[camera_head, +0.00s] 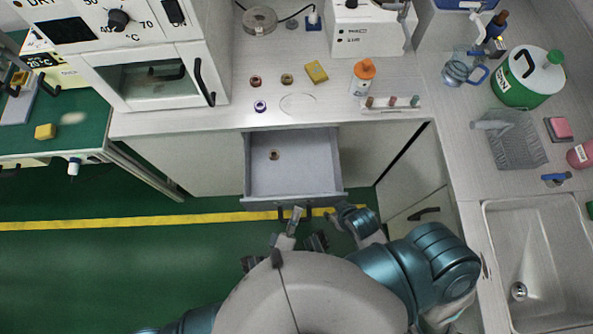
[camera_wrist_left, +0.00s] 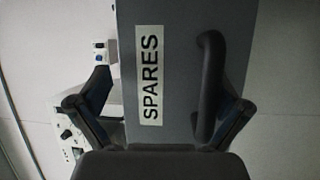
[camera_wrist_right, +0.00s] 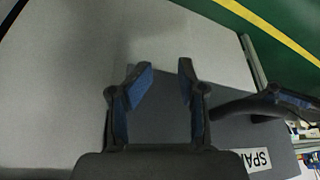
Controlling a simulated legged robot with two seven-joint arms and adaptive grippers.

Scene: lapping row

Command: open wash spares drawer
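The grey drawer (camera_head: 295,190) is pulled out from the bench front, with a small brown ring (camera_head: 273,155) inside. Its front (camera_wrist_left: 180,60) carries a SPARES label (camera_wrist_left: 150,75) and a dark bar handle (camera_wrist_left: 208,85), which also show in the right wrist view. My left gripper (camera_head: 294,214) is at the drawer front with fingers spread; the handle lies between them, close to the right finger in its wrist view. Whether they touch is unclear. My right gripper (camera_head: 345,210) is beside the drawer's right front corner. Its fingers (camera_wrist_right: 160,78) are apart, with nothing held.
Rings, a yellow block (camera_head: 316,72) and an orange-capped bottle (camera_head: 363,77) stand on the bench above. A white oven (camera_head: 150,75) is at left, a sink (camera_head: 540,260) at right. A cabinet door (camera_head: 415,205) with a dark handle is right of the drawer.

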